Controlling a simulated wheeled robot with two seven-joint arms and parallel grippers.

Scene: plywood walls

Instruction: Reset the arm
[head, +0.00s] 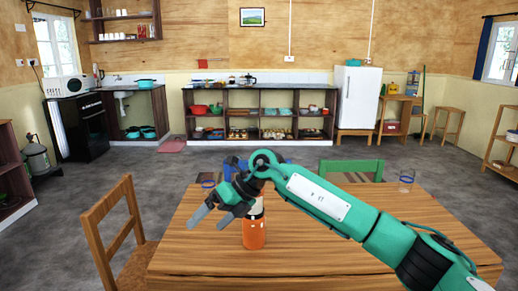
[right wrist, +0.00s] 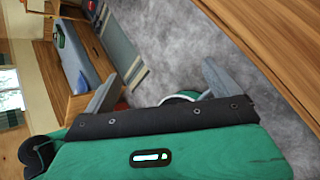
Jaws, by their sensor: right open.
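My right arm, green with black joints, comes in from the right over the wooden table (head: 330,255). My right gripper (head: 212,218) is at the left of the arm, in front of the table's left part, with its two grey fingers apart and nothing between them. In the right wrist view, the gripper (right wrist: 158,82) also shows its fingers spread, with grey floor beyond them. My left arm and gripper are not in view.
An orange bottle (head: 254,236) stands on the table, partly hidden behind the gripper and arm. A wooden chair (head: 118,230) is at the left, a green chair (head: 352,168) behind.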

